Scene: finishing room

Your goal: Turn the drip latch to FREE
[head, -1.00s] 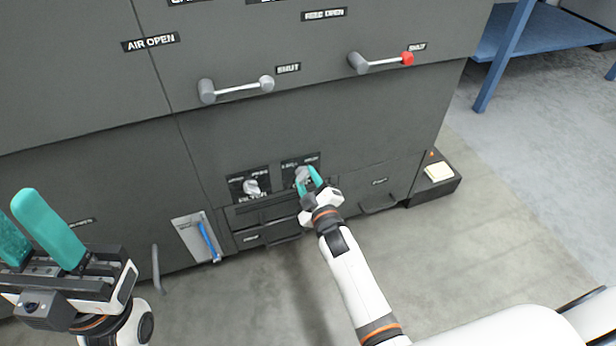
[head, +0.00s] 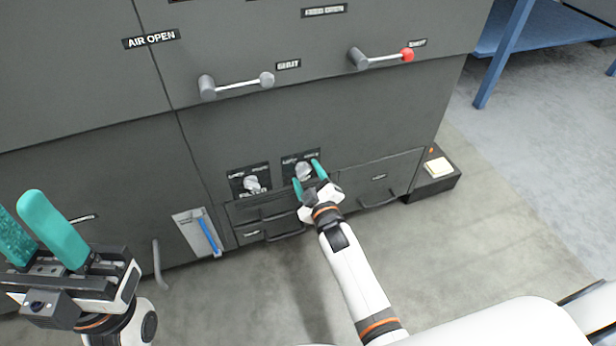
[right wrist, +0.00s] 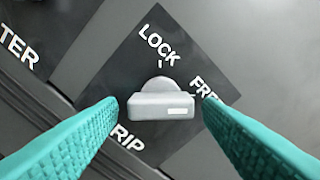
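The drip latch is a grey knob with a bar-shaped grip and a white mark at one end. In the right wrist view the latch (right wrist: 162,104) has its bar level and its white mark at the right end, on the FREE side; LOCK is above. In the head view the latch (head: 303,170) is on the low front of the dark cabinet. My right gripper (head: 307,176) is open, its teal fingers on either side of the knob with a small gap at each side in the wrist view. My left gripper (head: 17,207) is open and empty at far left.
A similar filter knob (head: 251,184) sits just left of the latch. Drawer handles (head: 285,233) stick out below. Two lever handles (head: 238,87) (head: 384,60) project above. A blue-handled item (head: 207,236) is at lower left. The floor at right is open.

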